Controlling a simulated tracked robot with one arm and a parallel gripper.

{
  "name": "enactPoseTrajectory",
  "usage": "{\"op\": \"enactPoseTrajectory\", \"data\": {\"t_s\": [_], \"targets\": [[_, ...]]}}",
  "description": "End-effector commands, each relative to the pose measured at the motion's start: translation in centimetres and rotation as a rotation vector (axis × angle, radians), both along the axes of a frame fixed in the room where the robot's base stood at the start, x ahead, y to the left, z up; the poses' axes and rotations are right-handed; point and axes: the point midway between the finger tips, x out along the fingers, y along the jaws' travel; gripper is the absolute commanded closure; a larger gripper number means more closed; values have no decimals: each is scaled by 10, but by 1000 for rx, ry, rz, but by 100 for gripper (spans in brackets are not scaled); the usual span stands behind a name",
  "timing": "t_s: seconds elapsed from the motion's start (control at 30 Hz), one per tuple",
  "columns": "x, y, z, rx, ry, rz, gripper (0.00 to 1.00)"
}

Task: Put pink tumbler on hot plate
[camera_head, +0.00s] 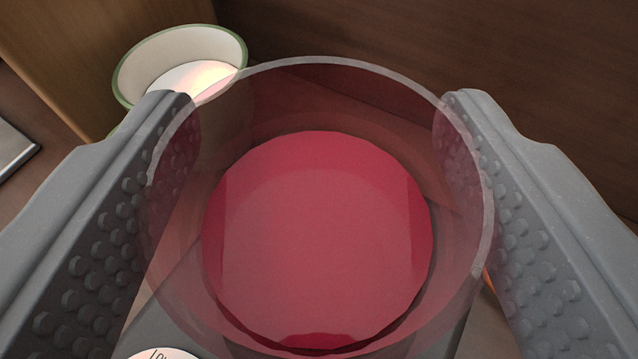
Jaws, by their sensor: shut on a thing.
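The pink tumbler (318,240), see-through with a pale rim, fills the middle of the view, and I look down into it. My gripper (318,105) is shut on it, with one studded grey finger against each side. Below the tumbler is a grey body (182,297), which looks like the hot plate. Its white dial (163,354), with lettering that seems to read "LOW", shows at the bottom edge. The tumbler hides most of the plate, so I cannot tell whether its base touches the plate or is above it.
A white bowl or cup with a green rim (180,60) stands behind and left of the tumbler, close to the left finger. A wooden panel (70,50) and a dark brown surface (520,60) lie behind. A flat silvery object (14,150) shows at the left edge.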

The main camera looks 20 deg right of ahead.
Motion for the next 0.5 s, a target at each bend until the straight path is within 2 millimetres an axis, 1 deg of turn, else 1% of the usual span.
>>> {"op": "enactPoseTrajectory", "data": {"t_s": [0.03,0.13,0.5], "targets": [[0,0,-9,-3,2,0,91],[0,0,-19,-2,1,0,91],[0,0,-22,1,-1,0,91]]}}
